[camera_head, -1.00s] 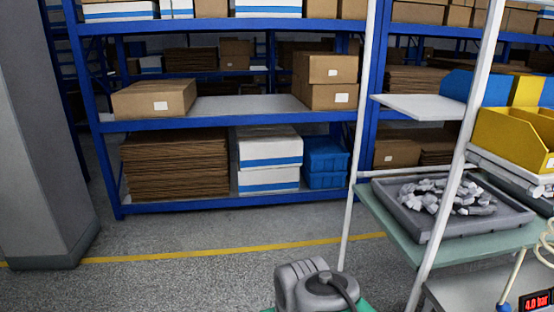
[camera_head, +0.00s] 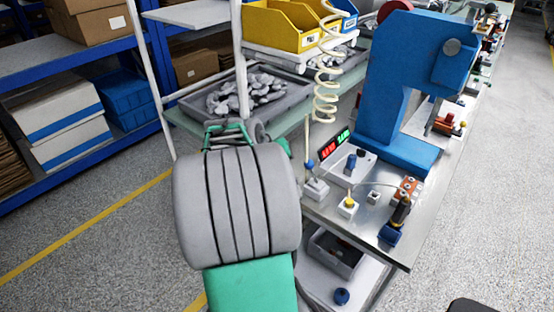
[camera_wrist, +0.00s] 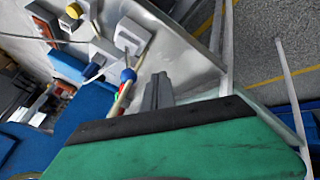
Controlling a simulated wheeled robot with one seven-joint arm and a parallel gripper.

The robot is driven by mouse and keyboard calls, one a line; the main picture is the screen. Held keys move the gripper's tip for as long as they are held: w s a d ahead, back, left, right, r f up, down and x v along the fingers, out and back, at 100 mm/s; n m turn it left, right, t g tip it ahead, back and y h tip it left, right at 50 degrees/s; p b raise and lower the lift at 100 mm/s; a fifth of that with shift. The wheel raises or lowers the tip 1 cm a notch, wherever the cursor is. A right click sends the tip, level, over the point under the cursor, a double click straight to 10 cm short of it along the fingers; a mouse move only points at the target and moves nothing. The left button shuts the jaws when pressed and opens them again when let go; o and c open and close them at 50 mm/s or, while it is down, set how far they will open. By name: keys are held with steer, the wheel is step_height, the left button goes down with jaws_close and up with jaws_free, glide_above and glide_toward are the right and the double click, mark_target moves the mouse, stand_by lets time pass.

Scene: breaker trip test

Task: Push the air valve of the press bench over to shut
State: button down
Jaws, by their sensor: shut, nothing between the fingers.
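The air valve (camera_head: 315,188) seems to be the white block near the left edge of the press bench (camera_head: 322,213). A short lever with a blue ball knob (camera_head: 309,164) stands up from it. In the wrist view the knob (camera_wrist: 127,75) and white block (camera_wrist: 131,36) show left of and above my fingers; a cream rod or tube runs past the knob. My gripper (camera_wrist: 158,88) is shut and empty, its grey fingertips beside the knob with a small gap in the picture. In the head view my arm hides most of it.
The blue press (camera_head: 395,100) stands behind the valve. A red and green display (camera_head: 335,144), a yellow button (camera_head: 350,203) and an orange-topped fixture (camera_head: 404,192) are nearby. A coiled hose (camera_head: 325,75) hangs above. A tray of grey parts (camera_head: 182,104) lies beyond.

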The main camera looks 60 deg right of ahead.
mark_target(312, 172)
steer(key=s+d, duration=0.1)
steer(key=s+d+f+p, duration=0.1)
steer(key=d, duration=0.2)
steer(key=shift+s+d+f, duration=0.15)
steer(key=shift+s+f, duration=0.15)
steer(key=shift+s, duration=0.1)
steer(key=shift+s, duration=0.1)
steer(key=shift+s+r+t+b, duration=0.2)
steer(key=shift+t+b, duration=0.1)
steer(key=shift+b, duration=0.15)
